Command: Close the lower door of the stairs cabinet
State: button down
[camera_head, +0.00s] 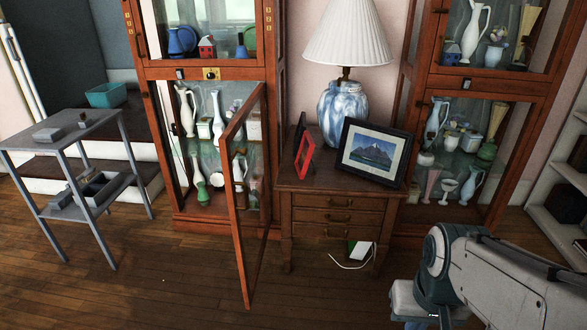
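The stairs cabinet (202,72) is the wooden display cabinet at left centre, beside the steps. Its lower door (238,218), a red-brown frame with a glass pane, stands wide open. It is hinged on the cabinet's right side, and its free edge juts into the room. The lower compartment is exposed, with vases and cups on its shelves. The upper door appears shut. My arm enters at the lower right, well to the right of the open door and apart from it. My gripper's fingers are not visible; the end of the arm runs out at the bottom edge.
A grey side table (75,130) stands left of the door, before the steps (140,152). A drawer table (330,190) with a lamp (345,105) and picture frames stands close right of it. A second cabinet (488,80) stands farther right. The front wooden floor (150,290) is clear.

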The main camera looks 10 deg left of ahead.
aim_at(251, 240)
jog(key=u, duration=0.6)
jog(key=i, duration=0.85)
jog(key=u, duration=0.15)
